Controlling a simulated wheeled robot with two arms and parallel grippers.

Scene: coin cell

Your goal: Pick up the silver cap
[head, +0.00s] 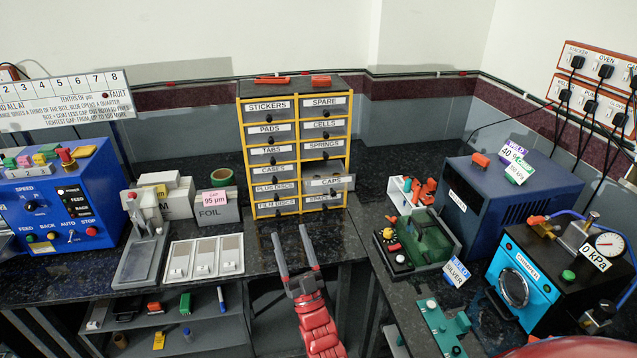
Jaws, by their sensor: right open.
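I cannot make out a silver cap in the head view. A drawer labelled CAPS (332,183) stands pulled out on the right side of the yellow-framed drawer cabinet (243,150); what lies inside it is too small or hidden to tell. My right gripper (290,232) is open and empty, with its two fingers pointing toward the cabinet, in front of and below the CAPS drawer. My left gripper is not in view.
The dark counter (345,238) is clear around the cabinet's front. To the left are a tray with three plates (204,257), a small press (142,240) and a blue machine (60,205). To the right are a green device (430,240) and a dark blue oven (475,215).

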